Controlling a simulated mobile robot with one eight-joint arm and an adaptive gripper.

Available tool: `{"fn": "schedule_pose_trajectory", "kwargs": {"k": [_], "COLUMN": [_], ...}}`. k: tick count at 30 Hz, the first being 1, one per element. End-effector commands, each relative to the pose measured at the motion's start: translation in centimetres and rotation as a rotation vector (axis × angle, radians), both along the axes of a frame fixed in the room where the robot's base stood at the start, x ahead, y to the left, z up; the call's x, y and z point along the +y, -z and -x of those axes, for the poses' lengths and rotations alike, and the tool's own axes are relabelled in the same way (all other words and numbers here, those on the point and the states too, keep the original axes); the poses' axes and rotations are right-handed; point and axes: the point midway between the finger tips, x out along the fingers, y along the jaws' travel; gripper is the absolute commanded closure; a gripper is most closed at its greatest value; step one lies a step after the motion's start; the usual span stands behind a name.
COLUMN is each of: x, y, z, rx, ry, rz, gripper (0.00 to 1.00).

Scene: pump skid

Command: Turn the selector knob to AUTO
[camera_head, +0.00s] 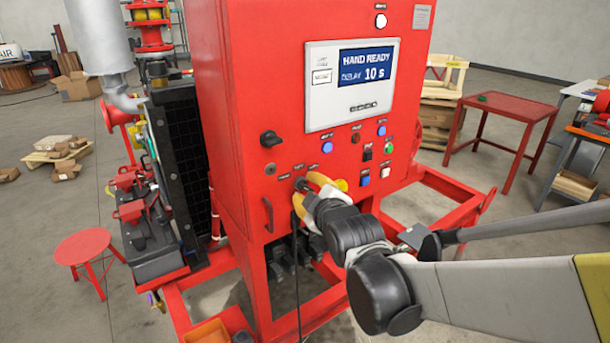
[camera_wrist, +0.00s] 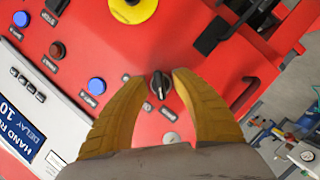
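The red control cabinet (camera_head: 255,75) carries a display (camera_head: 366,67) reading "HAND READY" and "DELAY 10 s". A small black selector knob (camera_wrist: 160,85) with a pale pointer mark sits on its panel. The pointer is toward the bottom of the wrist view. My gripper (camera_wrist: 160,77) has its yellow fingers apart, one on each side of the knob. A gap shows at the left finger; the right finger is very close, and I cannot tell if it touches. In the head view my gripper (camera_head: 308,182) is at the lower panel and partly hides the knob there.
A yellow-ringed button (camera_wrist: 133,8), blue buttons (camera_wrist: 97,85) and a red button (camera_wrist: 57,48) are near the knob. A larger black rotary handle (camera_head: 270,138) is at the left of the panel. A red table (camera_head: 508,105) stands right, a red stool (camera_head: 83,246) left.

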Motion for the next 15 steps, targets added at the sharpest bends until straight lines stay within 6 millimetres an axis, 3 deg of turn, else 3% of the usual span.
{"fn": "schedule_pose_trajectory", "kwargs": {"k": [11, 14, 15], "x": [0.16, 0.16, 0.16], "y": [0.13, 0.13, 0.13], "z": [-0.61, -0.60, -0.60], "rx": [0.001, 0.001, 0.001], "ry": [0.001, 0.001, 0.001], "rz": [-0.001, -0.001, -0.001], "gripper": [0.69, 0.99, 1.00]}}
